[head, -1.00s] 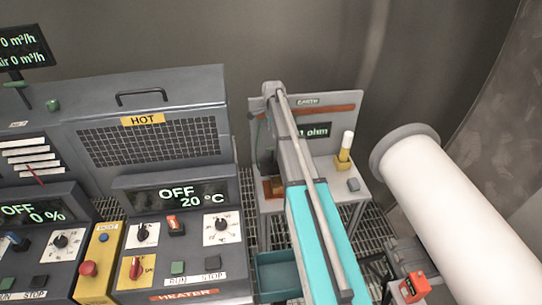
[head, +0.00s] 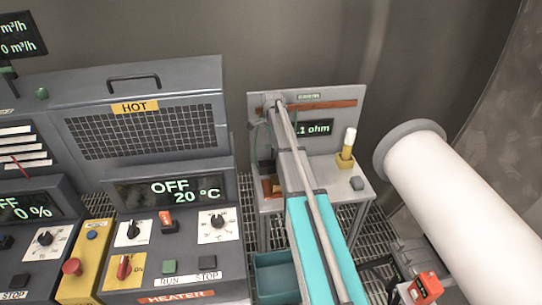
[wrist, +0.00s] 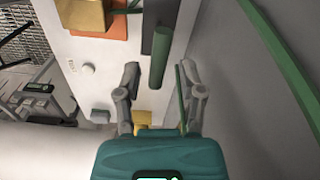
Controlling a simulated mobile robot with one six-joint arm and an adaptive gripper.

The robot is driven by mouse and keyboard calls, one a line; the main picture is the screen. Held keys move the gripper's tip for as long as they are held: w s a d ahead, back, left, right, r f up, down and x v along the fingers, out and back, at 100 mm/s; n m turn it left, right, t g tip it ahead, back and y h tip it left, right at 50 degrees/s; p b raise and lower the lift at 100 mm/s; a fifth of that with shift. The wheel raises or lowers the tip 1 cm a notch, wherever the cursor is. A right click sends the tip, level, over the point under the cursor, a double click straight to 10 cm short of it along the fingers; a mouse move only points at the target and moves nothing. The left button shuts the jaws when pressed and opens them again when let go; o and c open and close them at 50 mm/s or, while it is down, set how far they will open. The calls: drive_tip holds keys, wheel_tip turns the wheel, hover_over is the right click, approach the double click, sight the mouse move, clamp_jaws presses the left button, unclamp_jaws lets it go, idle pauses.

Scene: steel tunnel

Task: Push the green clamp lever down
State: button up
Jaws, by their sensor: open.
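The green clamp lever (wrist: 161,57) shows in the wrist view as a green rod beside a dark bar. It lies between the two fingers of my gripper (wrist: 162,92) in the picture, with gaps on both sides. The fingers are spread apart with nothing between them that I can see held. I cannot tell how far the lever is from the fingertips in depth. In the head view my arm reaches over the earthing bench (head: 352,181), and the lever is not clearly seen there.
The bench's back panel carries a copper-coloured bar (head: 335,105) and an ohm display (head: 316,128). A yellow holder (head: 345,161) and a grey button (head: 357,183) are at the right. The heater (head: 146,72) stands left, a large white pipe (head: 465,215) right.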

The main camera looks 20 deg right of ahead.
drive_tip(key=b, duration=0.5)
hover_over(272, 162)
drive_tip(key=shift+w+d+f, duration=0.1)
drive_tip(key=shift+w+f, duration=0.05)
drive_tip(key=shift+f, duration=1.2)
drive_tip(key=shift+w+d+f, duration=0.1)
drive_tip(key=shift+w+f, duration=0.05)
drive_tip(key=shift+f, duration=1.15)
clamp_jaws()
drive_tip(key=shift+a, duration=0.15)
